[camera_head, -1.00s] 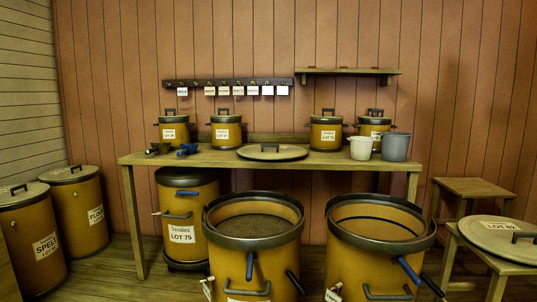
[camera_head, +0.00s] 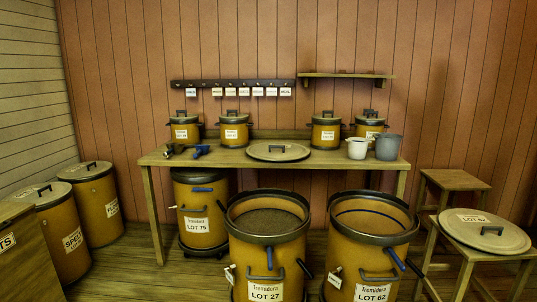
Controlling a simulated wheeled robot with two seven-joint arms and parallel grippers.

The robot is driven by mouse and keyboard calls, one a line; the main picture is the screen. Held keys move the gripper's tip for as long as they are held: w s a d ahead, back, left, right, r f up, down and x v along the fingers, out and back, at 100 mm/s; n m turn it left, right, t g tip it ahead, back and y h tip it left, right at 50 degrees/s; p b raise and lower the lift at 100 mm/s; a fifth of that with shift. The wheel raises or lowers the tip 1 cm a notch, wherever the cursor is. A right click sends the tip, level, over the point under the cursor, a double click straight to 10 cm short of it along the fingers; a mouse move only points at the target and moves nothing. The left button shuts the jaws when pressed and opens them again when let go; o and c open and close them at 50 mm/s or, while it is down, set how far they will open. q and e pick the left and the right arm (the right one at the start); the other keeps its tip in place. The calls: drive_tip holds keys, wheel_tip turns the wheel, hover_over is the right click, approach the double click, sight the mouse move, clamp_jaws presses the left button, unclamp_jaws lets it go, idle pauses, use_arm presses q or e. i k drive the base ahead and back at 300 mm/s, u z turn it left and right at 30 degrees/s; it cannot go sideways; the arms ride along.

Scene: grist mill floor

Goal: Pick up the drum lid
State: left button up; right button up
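Two large loose drum lids are in view. One lid (camera_head: 462,229) lies flat on a low stool at the right, with a dark handle and a label that seems to read LOT 62. The other lid (camera_head: 258,155) lies flat on the workbench (camera_head: 330,160), handle up. Two open drums stand on the floor before the bench: LOT 27 (camera_head: 267,258) and LOT 62 (camera_head: 365,258). The LOT 27 drum shows grainy contents; the LOT 62 drum's inside is partly visible. Neither of my grippers shows.
A lidded LOT 75 drum (camera_head: 197,213) stands under the bench. Lidded drums (camera_head: 70,240) and a wooden box (camera_head: 28,262) are at left. An empty stool (camera_head: 455,180) stands behind the lid's stool. Small canisters, a white cup (camera_head: 357,149) and a grey bucket (camera_head: 389,148) are on the bench.

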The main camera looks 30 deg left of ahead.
sight(270, 151)
drive_tip(key=u, duration=0.15)
drive_tip(key=k, duration=0.4)
drive_tip(key=u, duration=1.9)
drive_tip(key=i, duration=2.6)
drive_tip(key=z, duration=0.6)
drive_tip(key=i, duration=1.45)
drive_tip(key=z, duration=0.65)
